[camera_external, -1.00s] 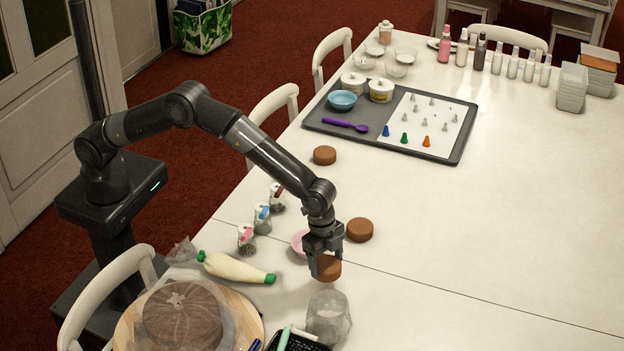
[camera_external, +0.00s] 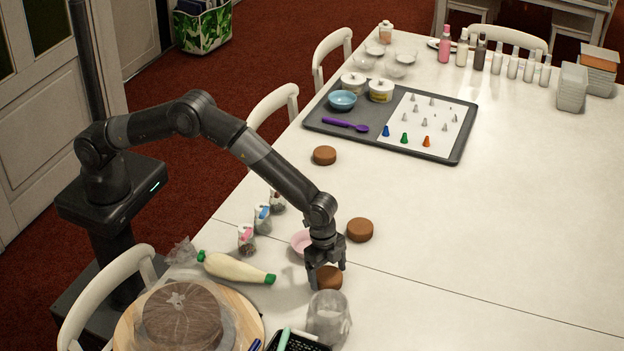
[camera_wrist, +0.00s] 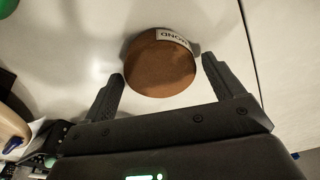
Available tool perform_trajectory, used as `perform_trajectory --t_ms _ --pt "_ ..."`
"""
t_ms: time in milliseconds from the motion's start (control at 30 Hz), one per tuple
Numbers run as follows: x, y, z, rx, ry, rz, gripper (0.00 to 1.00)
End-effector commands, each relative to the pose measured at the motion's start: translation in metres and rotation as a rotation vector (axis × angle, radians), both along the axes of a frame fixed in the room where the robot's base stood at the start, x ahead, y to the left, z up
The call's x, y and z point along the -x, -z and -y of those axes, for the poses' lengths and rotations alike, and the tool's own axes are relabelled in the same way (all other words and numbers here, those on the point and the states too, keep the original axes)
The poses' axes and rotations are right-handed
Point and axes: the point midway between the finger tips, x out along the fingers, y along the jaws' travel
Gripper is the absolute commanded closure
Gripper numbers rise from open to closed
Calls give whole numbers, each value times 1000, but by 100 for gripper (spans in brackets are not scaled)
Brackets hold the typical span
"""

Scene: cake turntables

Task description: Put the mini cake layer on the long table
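A small round brown mini cake layer (camera_external: 329,281) rests on the white long table (camera_external: 480,230), beside the clear jar. My gripper (camera_external: 327,272) is right above and around it, pointing down. In the wrist view the same cake layer (camera_wrist: 158,66) lies just past the fingertips, with a printed label on its edge. My gripper (camera_wrist: 162,70) is open there, with a gap between each finger and the cake. Two similar brown layers lie farther back on the table, one (camera_external: 360,229) near the seam and one (camera_external: 325,155) near the tray.
A clear jar (camera_external: 328,318) stands close in front of the cake. A pink bowl (camera_external: 301,241) is partly behind my gripper. A piping bag (camera_external: 236,268), sprinkle jars (camera_external: 246,239) and a wrapped cake (camera_external: 181,317) are to the left. The table's right side is clear.

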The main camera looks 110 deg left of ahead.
Motion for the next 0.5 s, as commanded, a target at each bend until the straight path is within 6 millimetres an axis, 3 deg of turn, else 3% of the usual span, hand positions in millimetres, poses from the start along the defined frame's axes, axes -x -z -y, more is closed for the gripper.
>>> perform_trajectory --t_ms 333,500 --pt "0 -2 0 0 0 1 7" --pt "2 -23 -1 0 0 3 7"
